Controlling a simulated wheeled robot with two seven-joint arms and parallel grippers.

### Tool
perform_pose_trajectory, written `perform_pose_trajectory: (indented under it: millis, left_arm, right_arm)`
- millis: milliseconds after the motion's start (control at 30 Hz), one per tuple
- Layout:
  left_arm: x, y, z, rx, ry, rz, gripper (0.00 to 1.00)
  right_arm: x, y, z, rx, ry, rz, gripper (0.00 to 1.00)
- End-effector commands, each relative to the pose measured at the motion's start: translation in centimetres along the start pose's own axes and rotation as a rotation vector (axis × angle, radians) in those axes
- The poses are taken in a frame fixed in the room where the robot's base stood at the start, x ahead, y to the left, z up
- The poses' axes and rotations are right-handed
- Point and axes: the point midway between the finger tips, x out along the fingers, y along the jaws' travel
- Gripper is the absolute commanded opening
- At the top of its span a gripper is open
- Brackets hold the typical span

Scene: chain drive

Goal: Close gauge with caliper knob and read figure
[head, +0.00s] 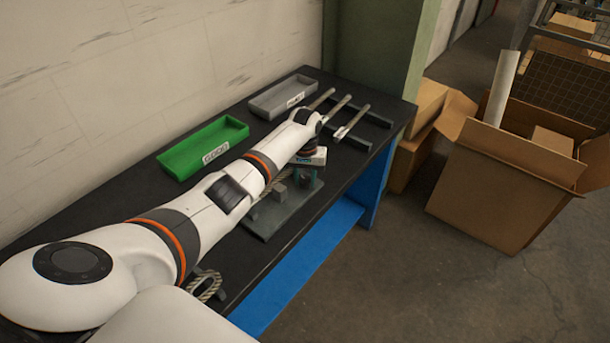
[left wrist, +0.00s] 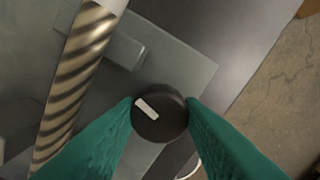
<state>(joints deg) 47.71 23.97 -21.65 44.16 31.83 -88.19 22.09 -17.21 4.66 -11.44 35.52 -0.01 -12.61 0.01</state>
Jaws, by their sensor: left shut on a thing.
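A round dark knob (left wrist: 168,124) with a white mark on top shows in the left wrist view. My left gripper (head: 305,178) is shut on it, with the teal fingertips against its opposite sides. In the head view my own arm and hand cover the knob. The knob stands by the edge of a grey base plate (head: 272,224), which also shows in the left wrist view (left wrist: 192,68). A spiral-striped rod or rope-like piece (left wrist: 72,85) runs along the left of that view. No readable figure shows. My right gripper is not in view.
A green tray (head: 243,126) and a grey tray (head: 256,109) with labels sit along the wall. Three rods (head: 351,121) rest on a dark rack at the far end. A rope-like loop (head: 207,287) lies near. An open cardboard box (head: 495,190) stands beside the table.

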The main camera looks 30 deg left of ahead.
Motion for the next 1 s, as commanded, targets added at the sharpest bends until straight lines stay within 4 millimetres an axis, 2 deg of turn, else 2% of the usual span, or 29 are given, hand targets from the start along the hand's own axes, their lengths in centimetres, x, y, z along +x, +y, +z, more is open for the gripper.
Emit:
perform_pose_trajectory:
  millis: [400, 1000]
  left_arm:
    - [-0.2, 0.0, 0.0, 0.394, -0.001, 0.000, 0.12]
    - [-0.1, -0.1, 0.1, 0.963, -0.004, 0.001, 0.12]
  right_arm:
    - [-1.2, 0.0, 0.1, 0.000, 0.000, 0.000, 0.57]
    - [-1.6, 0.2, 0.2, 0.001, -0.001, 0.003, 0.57]
